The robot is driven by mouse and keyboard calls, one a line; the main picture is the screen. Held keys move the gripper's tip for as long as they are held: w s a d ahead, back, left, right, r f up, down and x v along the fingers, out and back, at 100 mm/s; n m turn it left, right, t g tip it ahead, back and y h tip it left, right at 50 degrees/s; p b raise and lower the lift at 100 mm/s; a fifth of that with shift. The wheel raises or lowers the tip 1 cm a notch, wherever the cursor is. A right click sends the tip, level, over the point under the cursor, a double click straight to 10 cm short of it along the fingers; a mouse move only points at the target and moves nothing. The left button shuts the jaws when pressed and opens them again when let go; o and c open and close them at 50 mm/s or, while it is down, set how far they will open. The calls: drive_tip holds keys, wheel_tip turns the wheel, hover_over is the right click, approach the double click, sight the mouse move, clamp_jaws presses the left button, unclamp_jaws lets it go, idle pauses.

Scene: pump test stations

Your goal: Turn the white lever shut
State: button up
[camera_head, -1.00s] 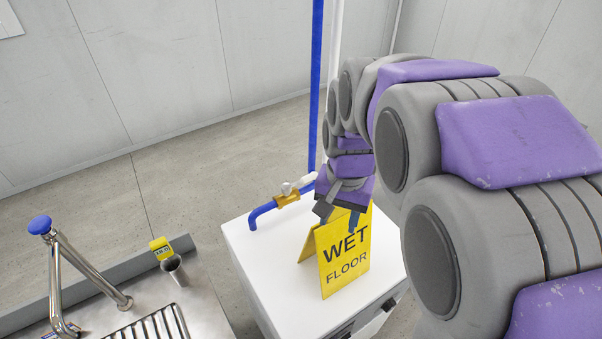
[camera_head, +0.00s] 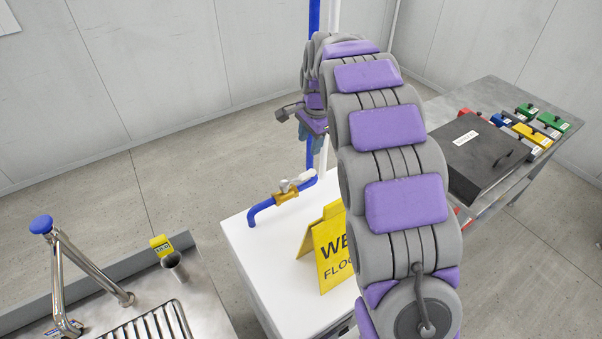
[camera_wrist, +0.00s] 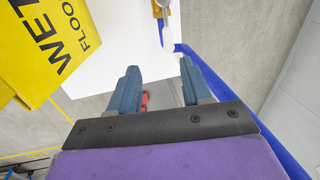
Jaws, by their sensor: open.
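The white lever (camera_head: 301,180) sits on a brass valve (camera_head: 286,197) in a blue pipe at the back of the white cabinet (camera_head: 247,245). It points up and right, roughly along the pipe. In the wrist view, part of the valve (camera_wrist: 160,8) shows at the top edge, with a white piece below it, probably the lever. My gripper (camera_wrist: 160,85) is open and empty, its blue-grey fingers apart. In the head view, my gripper (camera_head: 312,140) is above and behind the valve, apart from the lever, partly hidden by my arm.
A yellow wet floor sign (camera_head: 329,252) stands on the cabinet, in front of the valve. The blue pipe (camera_wrist: 225,85) rises close beside my gripper. A sink (camera_head: 200,300) is at left; a metal table (camera_head: 500,95) with a black case is at right.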

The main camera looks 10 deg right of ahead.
drive_tip(key=w, duration=0.2)
drive_tip(key=b, duration=0.3)
approach(302, 175)
drive_tip(key=shift+m, duration=0.3)
drive_tip(key=f, duration=0.6)
drive_tip(key=w+f, duration=0.1)
drive_tip(key=f, duration=0.2)
drive_tip(key=shift+w+a, duration=0.15)
drive_tip(key=shift+a, duration=0.2)
drive_tip(key=shift+r, duration=0.1)
clamp_jaws()
